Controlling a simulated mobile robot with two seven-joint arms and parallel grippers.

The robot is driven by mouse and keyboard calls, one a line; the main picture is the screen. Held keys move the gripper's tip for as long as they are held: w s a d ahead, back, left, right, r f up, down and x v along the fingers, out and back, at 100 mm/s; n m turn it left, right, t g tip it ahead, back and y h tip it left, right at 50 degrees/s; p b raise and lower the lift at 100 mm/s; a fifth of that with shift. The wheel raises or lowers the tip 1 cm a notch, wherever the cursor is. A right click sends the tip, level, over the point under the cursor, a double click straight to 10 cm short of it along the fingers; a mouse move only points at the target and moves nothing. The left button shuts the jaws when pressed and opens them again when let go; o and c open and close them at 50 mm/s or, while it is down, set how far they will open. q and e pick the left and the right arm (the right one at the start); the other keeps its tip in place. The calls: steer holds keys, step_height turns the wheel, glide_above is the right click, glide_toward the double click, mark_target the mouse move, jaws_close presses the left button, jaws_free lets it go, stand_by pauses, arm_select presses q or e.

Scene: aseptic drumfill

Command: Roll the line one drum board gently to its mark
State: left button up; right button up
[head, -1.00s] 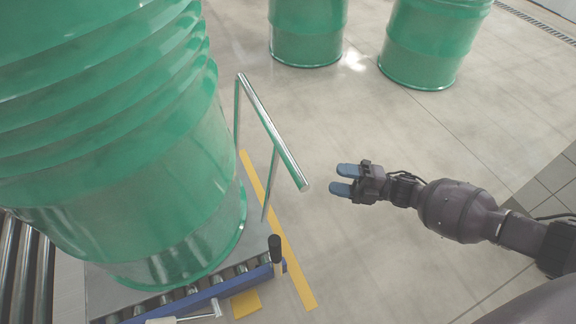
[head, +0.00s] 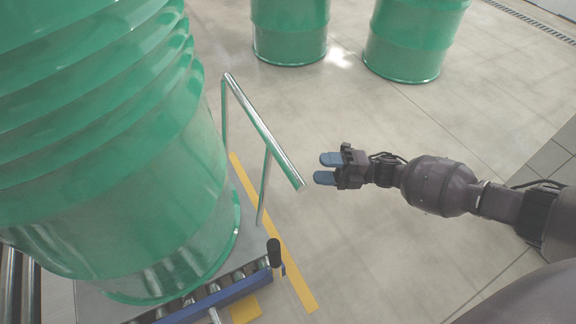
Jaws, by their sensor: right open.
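A large green drum (head: 110,190) stands upright on the drum board (head: 245,218), a grey plate with rollers along its front edge. A metal push handle (head: 262,130) rises at the board's right side. My right gripper (head: 325,168) is open and empty, just right of the handle's near end and apart from it in the picture. My left gripper is not in view. A yellow floor line (head: 285,255) runs along the board's right side, with a yellow patch (head: 245,308) near its front corner.
A blue bar (head: 225,296) with a black knob (head: 273,250) lies along the board's front edge. Rollers (head: 18,285) show at the lower left. Two more green drums (head: 290,30) (head: 412,38) stand at the back. The floor between them and my arm is clear.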

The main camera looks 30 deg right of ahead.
mark_target(288, 167)
steer(key=shift+b+x, duration=0.35)
steer(key=shift+x, duration=4.15)
steer(key=shift+r, duration=0.1)
jaws_close()
